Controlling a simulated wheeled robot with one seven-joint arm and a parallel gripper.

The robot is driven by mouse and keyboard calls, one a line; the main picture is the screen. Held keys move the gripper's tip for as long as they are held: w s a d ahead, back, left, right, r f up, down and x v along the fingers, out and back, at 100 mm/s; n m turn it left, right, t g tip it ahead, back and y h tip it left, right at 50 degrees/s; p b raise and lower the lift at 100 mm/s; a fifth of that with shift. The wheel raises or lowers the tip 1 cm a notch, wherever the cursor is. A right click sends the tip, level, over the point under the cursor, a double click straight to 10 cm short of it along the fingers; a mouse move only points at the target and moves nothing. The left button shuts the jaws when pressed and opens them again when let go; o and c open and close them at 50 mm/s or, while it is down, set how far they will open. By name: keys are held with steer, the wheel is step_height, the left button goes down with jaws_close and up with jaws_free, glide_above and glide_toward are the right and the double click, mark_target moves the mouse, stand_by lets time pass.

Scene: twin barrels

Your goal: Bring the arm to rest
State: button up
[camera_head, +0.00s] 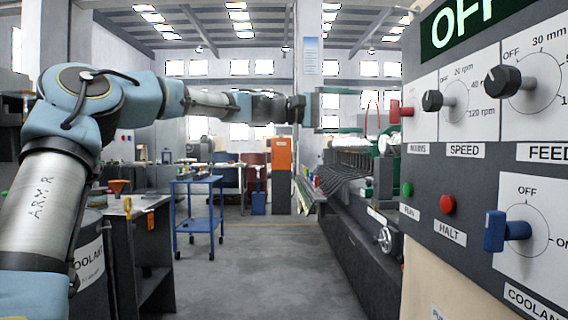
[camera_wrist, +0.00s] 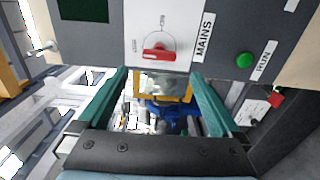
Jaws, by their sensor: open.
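My arm (camera_head: 205,100) reaches across the head view from the left, roughly level, toward the control panel at the right. My gripper (camera_head: 366,110) is open and empty, its fingers pointing at the panel. In the wrist view, the two green fingers of my gripper (camera_wrist: 159,74) stand wide apart with nothing between them. The red MAINS switch (camera_head: 395,112) is just beyond the fingertips. It also shows in the wrist view (camera_wrist: 159,54), past the fingers and apparently not touched.
The control panel (camera_head: 470,170) holds black SPEED (camera_head: 432,100) and FEED (camera_head: 495,82) knobs, a blue COOLANT knob (camera_head: 505,231), a green RUN button (camera_head: 406,189) and a red HALT button (camera_head: 447,204). A blue trolley (camera_head: 197,182) stands farther back. The middle floor (camera_head: 260,265) is clear.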

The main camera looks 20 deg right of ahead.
step_height(320, 180, down, 13)
steer(key=a+t+y+p, duration=0.1)
steer(key=t+y+p, duration=0.1)
steer(key=y, duration=0.2)
steer(key=w+a+f+n+t+y+p, duration=0.1)
steer(key=a+f+t+y+p, duration=0.15)
steer(key=a+f, duration=0.4)
steer(key=w+a+f+t+y+p, duration=0.1)
steer(key=a+f+y, duration=0.2)
steer(key=a+f, duration=0.3)
steer(key=a+f+t+y+p, duration=0.1)
steer(key=a+f+y, duration=0.15)
steer(key=a, duration=0.55)
steer(key=a+f+t+y+p, duration=0.1)
steer(key=a+f, duration=0.3)
steer(key=a, duration=0.5)
steer(key=s+a+y+p, duration=0.1)
steer(key=s+a, duration=0.1)
steer(key=a, duration=0.4)
steer(key=s+a+n+y, duration=0.1)
steer(key=s+a, duration=0.2)
steer(key=a, duration=0.3)
steer(key=s+a+f+y+p, duration=0.1)
steer(key=s+a, duration=0.2)
steer(key=a, duration=0.4)
steer(key=shift+s+n+y+p, duration=0.2)
steer(key=shift+n+y+p, duration=0.1)
steer(key=shift+n, duration=0.1)
